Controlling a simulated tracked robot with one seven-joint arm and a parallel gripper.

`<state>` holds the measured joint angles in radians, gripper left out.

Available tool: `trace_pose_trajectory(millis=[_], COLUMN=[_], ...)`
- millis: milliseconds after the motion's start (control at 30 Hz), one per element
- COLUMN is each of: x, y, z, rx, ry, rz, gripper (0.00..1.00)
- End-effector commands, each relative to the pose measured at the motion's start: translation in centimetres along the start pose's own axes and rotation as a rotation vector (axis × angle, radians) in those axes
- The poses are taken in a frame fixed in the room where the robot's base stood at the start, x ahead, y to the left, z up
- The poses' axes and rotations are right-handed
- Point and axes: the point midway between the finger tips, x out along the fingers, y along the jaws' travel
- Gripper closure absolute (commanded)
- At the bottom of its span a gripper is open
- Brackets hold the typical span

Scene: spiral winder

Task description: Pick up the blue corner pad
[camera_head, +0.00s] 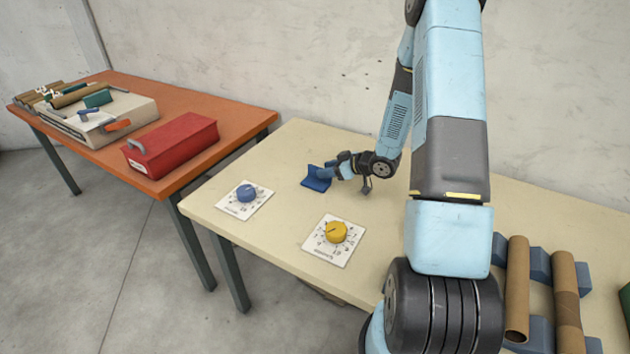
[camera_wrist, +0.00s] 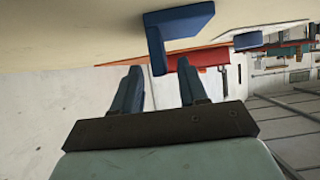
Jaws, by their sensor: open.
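The blue corner pad (camera_head: 314,183) lies on the cream table, left of my arm in the head view. In the wrist view the pad (camera_wrist: 182,22) shows as an L-shaped blue piece at the top, with one flat wing and one wing standing out from it. My gripper (camera_head: 331,172) is low over the table, right beside the pad.
A blue dial (camera_head: 246,192) and a yellow dial (camera_head: 337,232) on white plates stand in front of the pad on the cream table (camera_head: 270,165). Cardboard tubes (camera_head: 517,290) rest on blue supports at right. An orange table (camera_head: 190,102) at left holds a red toolbox (camera_head: 172,146).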

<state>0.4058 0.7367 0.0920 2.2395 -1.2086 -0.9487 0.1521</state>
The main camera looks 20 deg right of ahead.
Motion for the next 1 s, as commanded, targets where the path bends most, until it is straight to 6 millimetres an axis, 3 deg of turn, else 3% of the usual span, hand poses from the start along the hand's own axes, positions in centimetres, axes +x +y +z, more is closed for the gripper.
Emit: trace_pose_trajectory(millis=[200,500,933,1000], x=[3.1,3.6,3.6,3.6], y=[-0.2,-0.2,-0.2,-0.2], z=[-0.2,-0.2,-0.2,-0.2], rx=[-0.001,0.000,0.000,0.000], ry=[-0.001,-0.001,-0.001,-0.001], rz=[-0.003,-0.001,-0.002,-0.002], gripper=[0.57,0.58,1.00,1.00])
